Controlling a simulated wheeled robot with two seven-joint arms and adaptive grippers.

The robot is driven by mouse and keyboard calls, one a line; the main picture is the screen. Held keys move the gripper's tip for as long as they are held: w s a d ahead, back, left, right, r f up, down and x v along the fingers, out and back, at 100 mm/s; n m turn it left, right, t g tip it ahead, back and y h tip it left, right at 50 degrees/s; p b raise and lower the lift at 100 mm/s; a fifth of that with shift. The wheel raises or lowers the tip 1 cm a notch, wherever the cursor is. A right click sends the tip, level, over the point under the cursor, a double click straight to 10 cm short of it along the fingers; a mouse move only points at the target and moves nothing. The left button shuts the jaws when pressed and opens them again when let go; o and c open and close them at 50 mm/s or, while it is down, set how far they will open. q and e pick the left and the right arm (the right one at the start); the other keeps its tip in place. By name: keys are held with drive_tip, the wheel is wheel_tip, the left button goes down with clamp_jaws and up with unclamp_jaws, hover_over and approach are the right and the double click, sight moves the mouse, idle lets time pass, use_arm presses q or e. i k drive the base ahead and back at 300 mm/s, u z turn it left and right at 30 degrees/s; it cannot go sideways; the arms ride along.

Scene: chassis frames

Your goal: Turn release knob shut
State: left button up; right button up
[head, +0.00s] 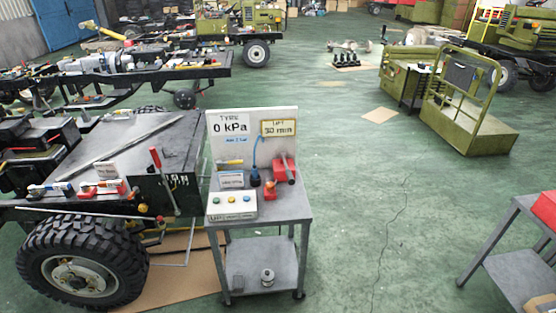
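No part is clearly marked as the release knob, so I cannot tell which it is. A small yellow-orange knob (143,208) sits low on the chassis end, above and right of the big tyre (80,262). A red-handled lever (163,180) stands tilted beside it. The sign (231,127) on the cart's board reads TYRE 0 kPa, and a yellow-framed sign (279,128) reads LIFT 30. Neither of my grippers is in view.
Cardboard (187,258) lies under the chassis. A grey table (513,256) stands at the right edge, and a green platform (480,135) stands behind it. The green floor right of the cart is clear.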

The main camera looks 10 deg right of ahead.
sight(269, 186)
drive_tip(key=u, duration=0.4)
drive_tip(key=i, duration=0.5)
drive_tip(key=u, duration=0.65)
drive_tip(key=i, duration=0.8)
drive_tip(key=z, duration=0.1)
